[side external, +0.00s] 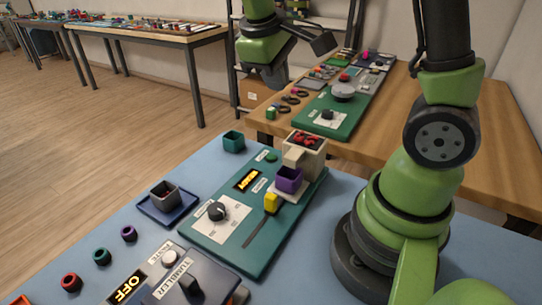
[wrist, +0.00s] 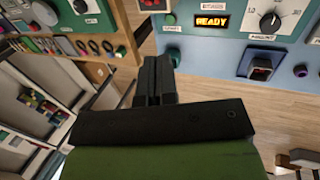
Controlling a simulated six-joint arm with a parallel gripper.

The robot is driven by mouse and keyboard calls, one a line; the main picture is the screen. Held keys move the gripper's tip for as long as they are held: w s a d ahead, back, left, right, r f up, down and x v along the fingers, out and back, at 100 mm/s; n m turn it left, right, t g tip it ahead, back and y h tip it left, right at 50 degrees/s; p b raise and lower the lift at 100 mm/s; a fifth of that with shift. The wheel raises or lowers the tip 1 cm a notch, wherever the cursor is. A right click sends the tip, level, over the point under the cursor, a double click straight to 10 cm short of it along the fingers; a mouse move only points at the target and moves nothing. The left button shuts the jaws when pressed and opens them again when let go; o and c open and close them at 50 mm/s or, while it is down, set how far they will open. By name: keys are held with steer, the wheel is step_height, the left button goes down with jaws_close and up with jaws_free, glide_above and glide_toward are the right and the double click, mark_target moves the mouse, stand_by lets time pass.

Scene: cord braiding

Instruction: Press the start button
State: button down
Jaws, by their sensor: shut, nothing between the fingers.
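The green panel (side external: 200,240) lies on the blue table and carries a lit display (side external: 248,180). A round green button (side external: 271,157) sits beyond the display with a small label beside it; its lettering is too small to read. In the wrist view the display reads READY (wrist: 212,21), and the green button (wrist: 170,19) is left of it. My gripper (side external: 277,84) is shut and empty, raised above the far end of the panel and apart from the button. In the wrist view its fingers (wrist: 156,72) are together, below the button in the picture.
A beige hopper (side external: 307,148) with red pieces and a purple cup (side external: 289,179) stand close right of the button. A teal cup (side external: 233,142) is to its left. The panel also has a black dial (side external: 216,210) and a yellow slider (side external: 271,202). A wooden bench stands behind.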

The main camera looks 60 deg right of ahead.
mark_target(272, 157)
steer(key=w+d+f+n+g+h, duration=0.3)
steer(key=d+f, duration=0.3)
steer(key=f, duration=0.4)
steer(key=shift+w+d+f+n+h, duration=0.3)
steer(key=shift+w+n+h, duration=0.2)
steer(key=shift+w+h, duration=0.3)
steer(key=shift+f, duration=0.15)
steer(key=shift+a+f, duration=0.1)
steer(key=shift+f, duration=4.2)
steer(key=shift+f, duration=0.1)
steer(key=shift+f, duration=0.3)
steer(key=shift+f, duration=0.4)
steer(key=shift+r, duration=0.85)
